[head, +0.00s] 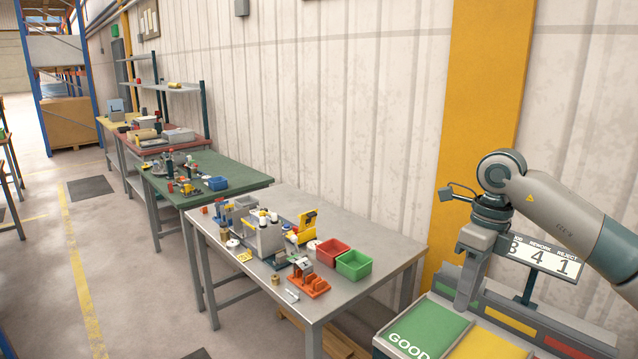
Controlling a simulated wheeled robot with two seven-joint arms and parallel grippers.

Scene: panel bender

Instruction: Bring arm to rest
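My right arm comes in from the right edge, bends at the wrist and points down. My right gripper (465,288) hangs above the sorting station, in front of the yellow pillar and the left end of the count sign. I see its fingers nearly edge-on, so their gap does not show. No held object can be made out. My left arm and gripper are out of view.
The sorting station has a green GOOD area (428,329), a yellow area (492,345) and a count sign (535,257). Left of it stands a grey table (375,258) with a fixture, a red bin (332,252) and a green bin (354,264). The floor aisle at left is clear.

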